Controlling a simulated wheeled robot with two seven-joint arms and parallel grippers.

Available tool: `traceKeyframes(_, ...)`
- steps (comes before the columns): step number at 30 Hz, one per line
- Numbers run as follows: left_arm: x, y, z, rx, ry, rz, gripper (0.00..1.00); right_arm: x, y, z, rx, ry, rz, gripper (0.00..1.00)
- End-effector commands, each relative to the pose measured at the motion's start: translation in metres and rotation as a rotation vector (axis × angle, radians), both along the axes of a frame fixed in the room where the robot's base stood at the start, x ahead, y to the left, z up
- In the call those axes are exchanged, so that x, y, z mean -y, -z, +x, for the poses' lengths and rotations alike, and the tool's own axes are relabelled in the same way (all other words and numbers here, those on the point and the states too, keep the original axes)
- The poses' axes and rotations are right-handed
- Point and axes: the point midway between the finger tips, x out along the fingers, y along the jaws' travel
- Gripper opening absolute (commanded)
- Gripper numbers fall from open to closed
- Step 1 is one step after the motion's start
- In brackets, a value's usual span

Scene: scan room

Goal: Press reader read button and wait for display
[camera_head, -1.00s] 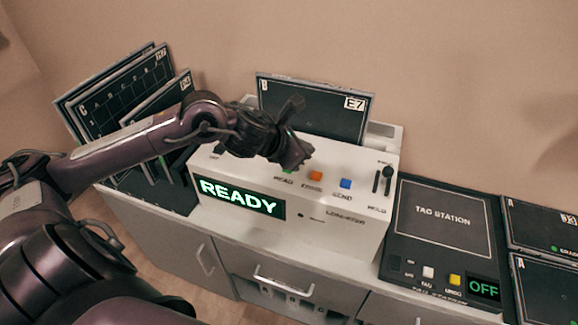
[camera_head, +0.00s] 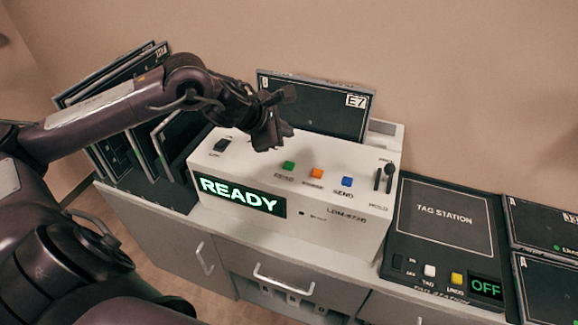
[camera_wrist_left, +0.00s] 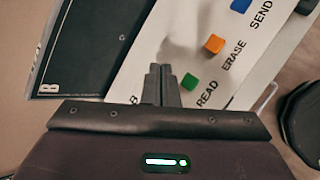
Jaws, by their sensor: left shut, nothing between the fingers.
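The white reader (camera_head: 330,215) stands on the counter with its display (camera_head: 240,196) showing READY in green. Its green READ button (camera_head: 289,166) is in plain view, left of the orange ERASE button (camera_head: 317,173) and the blue SEND button (camera_head: 347,182). My left gripper (camera_head: 268,146) is shut and empty, above the reader's top, left of and apart from the green button. In the left wrist view the shut fingertips (camera_wrist_left: 160,70) point beside the READ button (camera_wrist_left: 189,82). A dark panel marked E7 (camera_head: 325,105) stands in the reader's back. My right gripper is not in view.
The dark tag station (camera_head: 440,225), its display reading OFF, lies right of the reader. Dark panels (camera_head: 545,225) lie at the far right. More panels (camera_head: 100,90) stand in a rack at the left. A wall rises behind the counter.

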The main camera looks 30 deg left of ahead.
Motion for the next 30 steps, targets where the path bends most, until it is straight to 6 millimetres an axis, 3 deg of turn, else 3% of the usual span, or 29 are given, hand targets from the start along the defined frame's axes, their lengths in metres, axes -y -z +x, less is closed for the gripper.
traceKeyframes(9, 0.000, 0.049, 0.000, -0.002, 0.000, -0.002, 0.00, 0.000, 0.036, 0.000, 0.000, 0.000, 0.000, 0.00)
traceKeyframes(15, 0.000, 0.072, 0.000, 0.002, 0.000, -0.002, 0.00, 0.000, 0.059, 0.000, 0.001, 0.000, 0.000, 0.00)
traceKeyframes(30, 0.000, 0.074, 0.000, 0.001, -0.001, -0.001, 0.00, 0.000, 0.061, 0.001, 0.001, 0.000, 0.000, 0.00)
